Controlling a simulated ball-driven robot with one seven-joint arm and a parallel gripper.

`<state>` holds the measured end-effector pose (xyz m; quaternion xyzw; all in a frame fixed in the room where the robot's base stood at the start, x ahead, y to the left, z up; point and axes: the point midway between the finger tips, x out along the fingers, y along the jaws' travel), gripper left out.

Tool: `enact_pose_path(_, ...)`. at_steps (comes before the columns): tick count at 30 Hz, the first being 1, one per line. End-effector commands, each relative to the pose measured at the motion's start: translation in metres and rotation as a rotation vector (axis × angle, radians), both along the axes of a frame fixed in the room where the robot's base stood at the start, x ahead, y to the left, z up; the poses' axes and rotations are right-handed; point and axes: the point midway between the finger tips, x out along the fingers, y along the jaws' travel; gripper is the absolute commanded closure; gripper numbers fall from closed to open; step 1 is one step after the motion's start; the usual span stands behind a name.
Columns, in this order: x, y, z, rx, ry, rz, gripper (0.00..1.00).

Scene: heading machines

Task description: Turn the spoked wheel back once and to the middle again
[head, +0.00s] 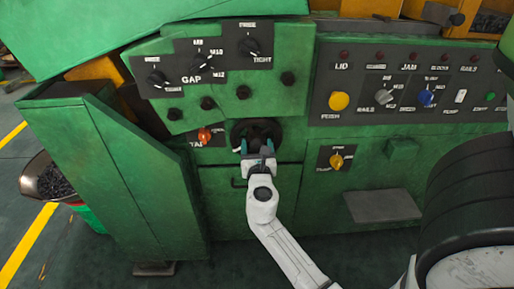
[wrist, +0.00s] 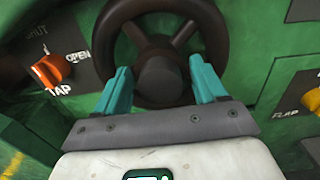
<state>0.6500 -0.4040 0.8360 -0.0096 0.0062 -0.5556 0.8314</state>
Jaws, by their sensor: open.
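The spoked wheel (head: 241,130) is dark and sits on the green machine front, below the GAP panel. In the wrist view the wheel (wrist: 216,28) shows its rim, spokes and a round hub (wrist: 160,78). My gripper (head: 257,147) is in front of the wheel. In the wrist view my gripper (wrist: 161,78) is open, with one teal finger on each side of the hub. I cannot tell whether the fingers touch the wheel. The lower rim is partly hidden behind the gripper.
An orange TAP knob (wrist: 52,71) is left of the wheel, and a yellow FLAP knob (head: 336,161) is to its right. The GAP panel (head: 205,62) with several dials is above. A grey ledge (head: 382,206) juts out at lower right. A green side panel (head: 140,165) stands at left.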

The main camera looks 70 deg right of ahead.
Motion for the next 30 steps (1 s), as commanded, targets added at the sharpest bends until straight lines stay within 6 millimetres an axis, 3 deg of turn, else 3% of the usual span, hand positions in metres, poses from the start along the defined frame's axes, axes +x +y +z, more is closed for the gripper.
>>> enact_pose_path(4, -0.0001, 0.0002, -0.0001, 0.000, 0.000, 0.000, 0.31)
enact_pose_path(25, -0.0001, 0.0006, -0.0001, 0.000, 0.000, 0.000, 0.98)
enact_pose_path(30, -0.0001, 0.0006, 0.0000, 0.000, -0.001, 0.000, 1.00)
